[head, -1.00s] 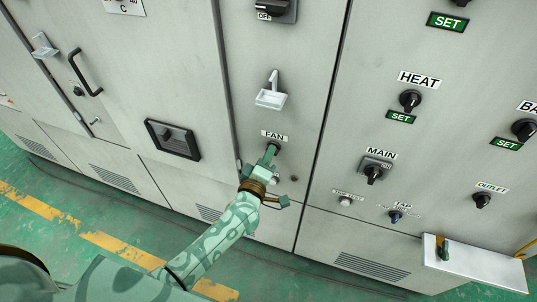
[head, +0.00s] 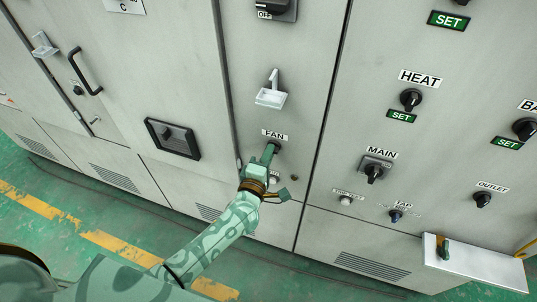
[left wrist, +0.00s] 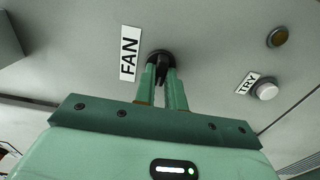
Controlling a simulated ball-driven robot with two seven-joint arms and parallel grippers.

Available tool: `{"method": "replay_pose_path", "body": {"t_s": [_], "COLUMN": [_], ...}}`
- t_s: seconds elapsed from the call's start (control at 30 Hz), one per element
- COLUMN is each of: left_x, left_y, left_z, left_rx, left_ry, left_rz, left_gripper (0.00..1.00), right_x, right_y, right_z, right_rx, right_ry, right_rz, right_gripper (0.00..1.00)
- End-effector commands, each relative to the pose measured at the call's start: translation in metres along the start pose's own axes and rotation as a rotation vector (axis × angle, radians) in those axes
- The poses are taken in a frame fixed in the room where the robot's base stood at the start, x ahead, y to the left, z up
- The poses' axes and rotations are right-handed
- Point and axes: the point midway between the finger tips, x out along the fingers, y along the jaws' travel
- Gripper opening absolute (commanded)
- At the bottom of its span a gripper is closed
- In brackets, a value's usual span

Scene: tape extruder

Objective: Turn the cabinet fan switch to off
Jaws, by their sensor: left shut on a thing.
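The fan switch (left wrist: 160,57) is a black rotary knob on the cabinet face, beside the FAN label (left wrist: 129,54) in the left wrist view. In the head view the FAN label (head: 274,134) sits just above the knob, which my gripper largely covers. My left gripper (head: 271,150) reaches up to the cabinet. In the left wrist view its two green fingers (left wrist: 162,75) stand on either side of the knob's handle and are shut on it. The switch's off mark cannot be made out.
A white round TRY button (left wrist: 267,91) and a brown round part (left wrist: 277,37) sit near the switch. A white bracket (head: 271,97) juts out above it. MAIN (head: 374,171) and HEAT (head: 411,99) knobs are on the right panel.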

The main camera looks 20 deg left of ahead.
Motion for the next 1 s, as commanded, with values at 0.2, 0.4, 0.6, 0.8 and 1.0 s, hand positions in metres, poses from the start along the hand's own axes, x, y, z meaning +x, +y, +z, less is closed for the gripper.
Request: {"method": "replay_pose_path", "body": {"t_s": [0.2,0.4,0.6,0.8,1.0], "left_x": [0.000,0.000,-0.007,-0.048,-0.104], "left_y": [-0.001,-0.001,-0.001,0.000,-0.001], "left_z": [-0.001,-0.001,0.000,0.000,-0.001], "left_rx": [0.001,0.002,0.002,0.001,0.002], "left_ry": [0.001,0.001,0.000,-0.001,0.000], "left_rz": [-0.001,-0.001,-0.002,-0.004,-0.005], "left_gripper": [0.28,0.34,0.34,0.34,0.34], "right_x": [0.000,0.000,-0.002,-0.009,-0.013], "right_y": [0.000,-0.001,-0.001,0.000,0.000], "right_z": [0.000,0.000,-0.001,-0.003,-0.003], "right_rx": [0.000,0.000,0.000,0.000,0.000], "right_ry": [0.000,0.000,0.001,0.004,0.006], "right_rz": [0.000,-0.001,-0.001,0.000,0.001], "right_gripper": [0.36,0.36,0.36,0.36,0.36]}}
